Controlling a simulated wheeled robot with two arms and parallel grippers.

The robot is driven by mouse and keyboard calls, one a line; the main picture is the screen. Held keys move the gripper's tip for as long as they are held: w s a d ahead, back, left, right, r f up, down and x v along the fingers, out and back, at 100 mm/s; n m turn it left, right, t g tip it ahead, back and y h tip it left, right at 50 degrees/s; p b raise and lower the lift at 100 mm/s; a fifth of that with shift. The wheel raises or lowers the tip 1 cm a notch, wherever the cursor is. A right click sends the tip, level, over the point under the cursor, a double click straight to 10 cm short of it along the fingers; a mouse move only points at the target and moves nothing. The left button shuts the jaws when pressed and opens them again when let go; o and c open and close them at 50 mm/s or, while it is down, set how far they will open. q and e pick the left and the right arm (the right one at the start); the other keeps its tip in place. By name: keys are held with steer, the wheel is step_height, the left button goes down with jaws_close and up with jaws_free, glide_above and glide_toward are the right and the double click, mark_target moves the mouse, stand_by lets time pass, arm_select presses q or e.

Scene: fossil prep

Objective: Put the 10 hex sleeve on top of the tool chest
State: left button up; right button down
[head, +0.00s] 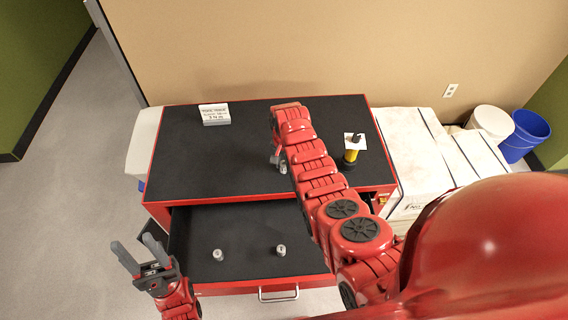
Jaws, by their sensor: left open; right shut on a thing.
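The tool chest (215,165) is red with a black top, and its top drawer (245,225) is pulled open. My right arm reaches over the chest top. My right gripper (279,160) points down there, mostly hidden behind my arm, and is shut on a small metal sleeve (283,169). The sleeve is at or just above the black top; I cannot tell if it touches. Two small silvery sleeves stand in the drawer, one on the left (217,254) and one on the right (281,250). Their size marks are unreadable. My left gripper (138,252) is open and empty, left of the drawer.
A white sign card (214,114) stands at the back left of the chest top. A yellow and black tool with a white tag (351,152) stands near its right edge. White wrapped blocks (415,150) lie to the right, with white (490,122) and blue (527,133) buckets beyond.

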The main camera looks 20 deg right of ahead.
steer(key=shift+f, duration=0.15)
steer(key=c, duration=0.5)
jaws_free()
steer(key=shift+r, duration=0.25)
